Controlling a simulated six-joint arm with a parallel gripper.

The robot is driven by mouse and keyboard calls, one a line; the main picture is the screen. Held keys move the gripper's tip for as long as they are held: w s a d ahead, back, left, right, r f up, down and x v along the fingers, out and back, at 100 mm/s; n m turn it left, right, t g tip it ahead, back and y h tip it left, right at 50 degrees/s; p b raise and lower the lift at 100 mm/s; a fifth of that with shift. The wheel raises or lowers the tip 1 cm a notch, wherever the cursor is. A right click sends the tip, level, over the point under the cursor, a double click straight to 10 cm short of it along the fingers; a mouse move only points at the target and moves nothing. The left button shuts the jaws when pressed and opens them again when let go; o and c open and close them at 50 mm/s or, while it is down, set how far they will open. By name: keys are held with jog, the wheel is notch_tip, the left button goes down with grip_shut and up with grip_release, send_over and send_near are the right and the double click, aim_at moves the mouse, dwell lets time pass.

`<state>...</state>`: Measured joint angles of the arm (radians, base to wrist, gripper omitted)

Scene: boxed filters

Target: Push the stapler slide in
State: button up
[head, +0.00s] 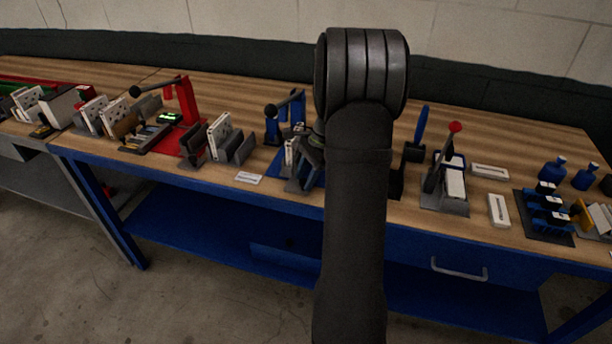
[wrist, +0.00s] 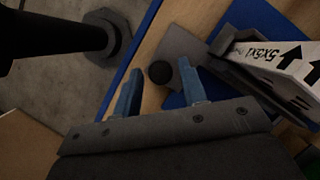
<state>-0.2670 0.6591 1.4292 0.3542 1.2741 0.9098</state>
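The stapler slide is not clearly identifiable. A blue station (head: 298,106) with a lever and black ball knob (head: 270,110) stands on the bench, partly hidden by my arm. In the wrist view a round black knob (wrist: 159,73) shows between the fingertips, against a grey plate (wrist: 182,48). I cannot tell whether the fingers touch it. My gripper (wrist: 160,88) has its two blue fingers spread apart with nothing clearly held. A white box marked with black arrows (wrist: 285,58) sits in a dark grey holder right of the fingers. In the head view the gripper (head: 312,155) is low at the blue station, mostly hidden.
A red lever station (head: 187,100) and a grey holder with white boxes (head: 220,138) stand to the left. A red-knobbed lever device (head: 446,180), white boxes (head: 498,209) and blue bottles (head: 552,168) stand to the right. The wooden bench (head: 290,198) has its front edge close by.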

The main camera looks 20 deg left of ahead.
aim_at(288, 188)
grip_shut()
jog(key=shift+a, duration=1.75)
jog(key=shift+o, duration=1.4)
grip_release()
